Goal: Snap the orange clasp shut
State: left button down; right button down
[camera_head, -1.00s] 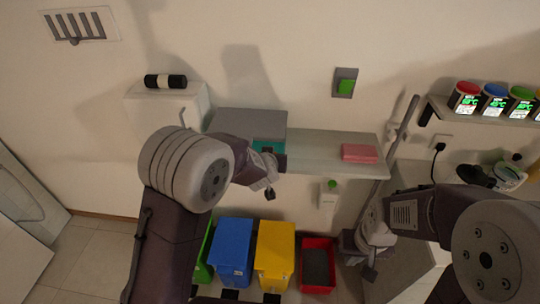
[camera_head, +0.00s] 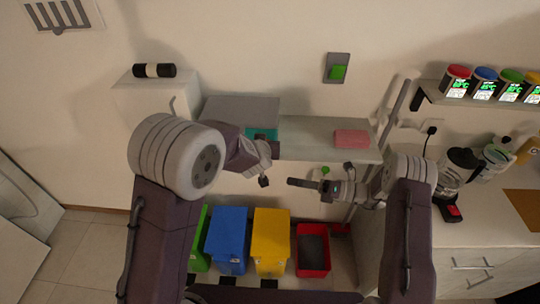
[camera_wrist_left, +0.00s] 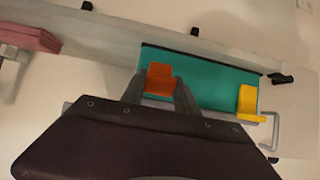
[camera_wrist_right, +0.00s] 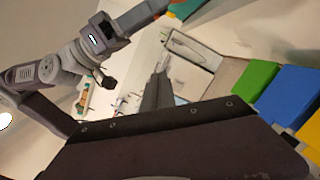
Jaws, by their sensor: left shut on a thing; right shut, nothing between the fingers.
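The teal case (camera_wrist_left: 220,85) is on the shelf. In the head view only a teal strip (camera_head: 262,134) of it shows beside my left wrist. The orange clasp (camera_wrist_left: 160,75) is at the case's near edge in the left wrist view. A yellow clasp (camera_wrist_left: 248,103) is on the same edge, to the right. My left gripper (camera_wrist_left: 159,90) is shut on the orange clasp, one finger on each side. I cannot tell whether the clasp is latched. My right gripper (camera_head: 292,182) is shut and empty, below the shelf and apart from the case; its fingers (camera_wrist_right: 158,88) also show in the right wrist view.
A pink block (camera_head: 352,138) lies on the shelf (camera_head: 310,148). Blue (camera_head: 228,235), yellow (camera_head: 271,238) and red (camera_head: 313,248) bins stand below. A counter (camera_head: 480,230) with appliances and a dispenser rack (camera_head: 440,93) are at right.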

jog(key=w+a+r+m+t+y, duration=0.1)
jog(key=w+a+r+m, duration=0.1)
jog(key=w+a+r, duration=0.2)
jog(key=shift+w+a, duration=1.6)
jog(key=shift+a, duration=0.65)
